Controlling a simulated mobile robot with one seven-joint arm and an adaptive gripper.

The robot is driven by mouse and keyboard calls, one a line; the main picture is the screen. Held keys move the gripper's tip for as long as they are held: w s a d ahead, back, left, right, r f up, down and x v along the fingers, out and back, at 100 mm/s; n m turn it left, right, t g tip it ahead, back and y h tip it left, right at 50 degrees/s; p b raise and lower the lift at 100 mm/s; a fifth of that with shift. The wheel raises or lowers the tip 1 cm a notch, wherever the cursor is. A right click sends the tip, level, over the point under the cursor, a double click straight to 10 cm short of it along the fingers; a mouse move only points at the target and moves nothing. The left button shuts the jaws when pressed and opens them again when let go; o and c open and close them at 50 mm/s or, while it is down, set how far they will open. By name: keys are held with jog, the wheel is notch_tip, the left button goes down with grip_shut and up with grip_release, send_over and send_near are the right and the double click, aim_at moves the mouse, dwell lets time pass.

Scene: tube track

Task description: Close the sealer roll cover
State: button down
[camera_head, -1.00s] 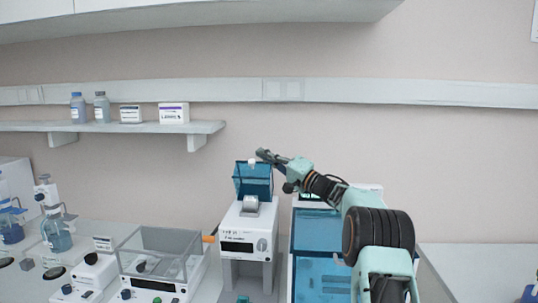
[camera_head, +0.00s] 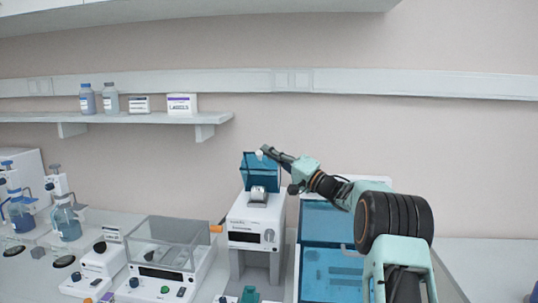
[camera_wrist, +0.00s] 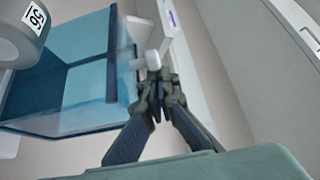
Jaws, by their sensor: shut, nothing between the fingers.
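The sealer (camera_head: 255,222) is a white benchtop unit with a dial, left of my arm. Its translucent blue roll cover (camera_head: 262,178) stands raised above the silver-white roll (camera_head: 258,194). My gripper (camera_head: 264,150) is shut and empty at the top edge of the cover, beside a small white knob. In the wrist view the cover (camera_wrist: 60,80) fills the left side and the labelled roll (camera_wrist: 25,35) is at upper left. My fingertips (camera_wrist: 157,85) are right by the white knob (camera_wrist: 150,60); I cannot tell if they touch it.
A blue-covered unit (camera_head: 330,265) stands right of the sealer, under my arm. A clear-lidded box (camera_head: 170,243) stands to its left. A shelf (camera_head: 130,128) with bottles and boxes is on the wall at upper left.

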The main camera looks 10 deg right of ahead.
aim_at(260, 155)
jog(key=s+f+n+y+b, duration=0.1)
jog(key=b, duration=0.1)
jog(key=s+a+f+n+b, duration=0.1)
jog(key=s+b, duration=0.1)
jog(key=shift+n+y, duration=0.4)
jog(key=shift+s+a+f, duration=0.15)
jog(key=shift+s, duration=0.4)
jog(key=shift+s+a+f, duration=0.1)
jog(key=shift+s+a, duration=0.05)
jog(key=shift+s, duration=0.35)
